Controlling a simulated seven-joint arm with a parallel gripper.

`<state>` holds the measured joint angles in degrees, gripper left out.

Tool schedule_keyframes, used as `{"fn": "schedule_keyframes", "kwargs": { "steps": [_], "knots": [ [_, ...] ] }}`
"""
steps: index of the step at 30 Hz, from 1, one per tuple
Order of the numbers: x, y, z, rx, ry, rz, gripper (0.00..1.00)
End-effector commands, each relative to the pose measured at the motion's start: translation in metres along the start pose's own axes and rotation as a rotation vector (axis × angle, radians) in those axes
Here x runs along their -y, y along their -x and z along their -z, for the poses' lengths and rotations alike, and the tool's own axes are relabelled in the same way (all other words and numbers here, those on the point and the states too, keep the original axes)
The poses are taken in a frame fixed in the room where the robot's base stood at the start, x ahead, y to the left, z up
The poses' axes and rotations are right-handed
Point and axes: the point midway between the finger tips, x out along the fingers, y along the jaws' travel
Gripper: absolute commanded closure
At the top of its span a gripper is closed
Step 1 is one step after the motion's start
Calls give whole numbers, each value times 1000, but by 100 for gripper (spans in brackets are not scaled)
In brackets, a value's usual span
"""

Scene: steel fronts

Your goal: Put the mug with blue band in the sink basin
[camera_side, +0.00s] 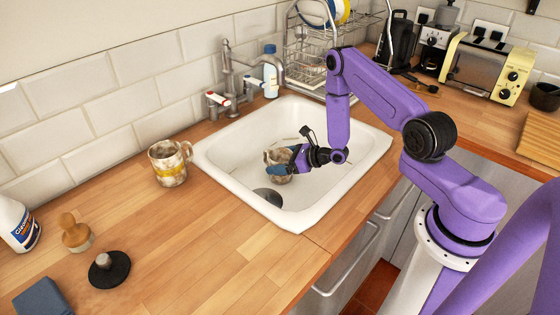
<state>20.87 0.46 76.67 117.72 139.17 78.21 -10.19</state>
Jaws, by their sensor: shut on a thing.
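The mug with blue band (277,158) is inside the white sink basin (335,188), over its floor near the drain. My gripper (294,158) is at the mug's right side and shut on it. The fingers cover part of the mug. I cannot tell whether the mug's bottom touches the basin floor.
A second mug with a yellowish band (170,166) stands on the wooden counter left of the sink. The faucet (230,70), a soap bottle (270,72) and a dish rack (305,55) stand behind the basin. A brush (75,234) and black stopper (108,269) lie at the front left.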

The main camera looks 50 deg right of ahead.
Motion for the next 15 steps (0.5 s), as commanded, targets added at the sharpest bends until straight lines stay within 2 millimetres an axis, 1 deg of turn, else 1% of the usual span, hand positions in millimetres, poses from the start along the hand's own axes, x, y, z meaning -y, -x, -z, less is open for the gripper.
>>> {"fn": "schedule_keyframes", "kwargs": {
  "steps": [4, 5, 6, 15],
  "knots": [
    [0, -1, 2, 1, 0, 0, 51],
    [0, -1, 3, -1, 0, -1, 6],
    [0, -1, 2, 0, 0, -1, 0],
    [0, 0, 0, 0, 0, 0, 0]
  ]
}}
